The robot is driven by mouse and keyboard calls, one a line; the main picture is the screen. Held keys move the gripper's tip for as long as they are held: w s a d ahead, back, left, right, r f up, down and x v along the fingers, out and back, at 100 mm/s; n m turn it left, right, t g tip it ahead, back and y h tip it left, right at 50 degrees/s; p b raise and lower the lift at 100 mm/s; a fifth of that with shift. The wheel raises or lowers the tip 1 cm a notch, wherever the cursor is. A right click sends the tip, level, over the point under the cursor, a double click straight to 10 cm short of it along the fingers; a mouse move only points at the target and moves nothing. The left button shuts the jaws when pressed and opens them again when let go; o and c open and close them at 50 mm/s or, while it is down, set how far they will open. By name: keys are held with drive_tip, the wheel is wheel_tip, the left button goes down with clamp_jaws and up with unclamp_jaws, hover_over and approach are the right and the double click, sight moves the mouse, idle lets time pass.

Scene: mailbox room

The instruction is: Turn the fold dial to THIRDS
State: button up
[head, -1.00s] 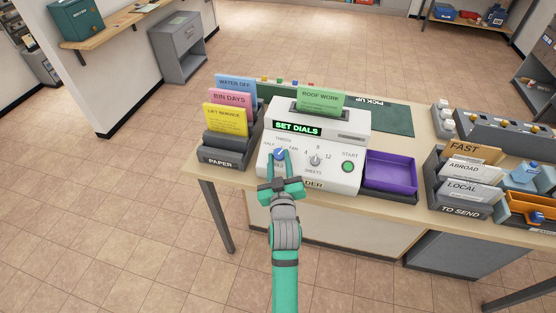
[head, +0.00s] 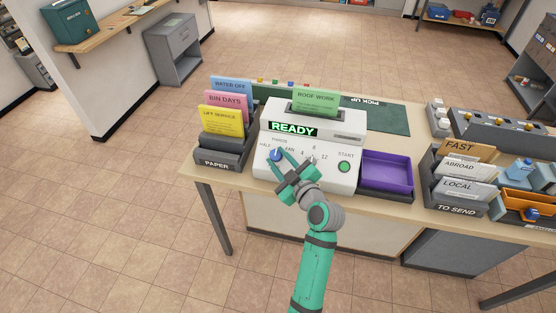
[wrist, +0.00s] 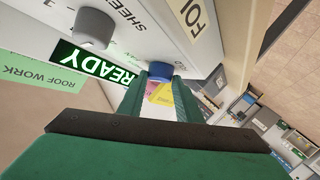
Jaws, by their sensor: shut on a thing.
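The folder machine (head: 349,130) stands on the table and its display (head: 293,128) reads READY. Its blue fold dial (head: 275,155) is at the left of the panel, among the labels HALF, THIRDS and FAN. My gripper (head: 281,155) is shut on the fold dial, with its wrist turned over to the right. In the wrist view the blue dial (wrist: 160,70) shows between the green fingertips. The dial's pointer is too small and covered to read.
The grey sheets dial (head: 313,160) is close to the right of my fingers, with the green START button (head: 345,167) beyond. A green ROOF WORK sheet (head: 316,102) stands in the top slot. The PAPER rack (head: 217,163) is at left, the purple tray (head: 387,172) at right.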

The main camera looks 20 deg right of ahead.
drive_tip(key=shift+d+n, duration=0.1)
drive_tip(key=shift+n, duration=0.2)
drive_tip(key=o, duration=1)
drive_tip(key=shift+o, duration=0.2)
drive_tip(key=v, duration=1)
drive_tip(key=shift+s, duration=0.35)
drive_tip(key=shift+d, duration=0.15)
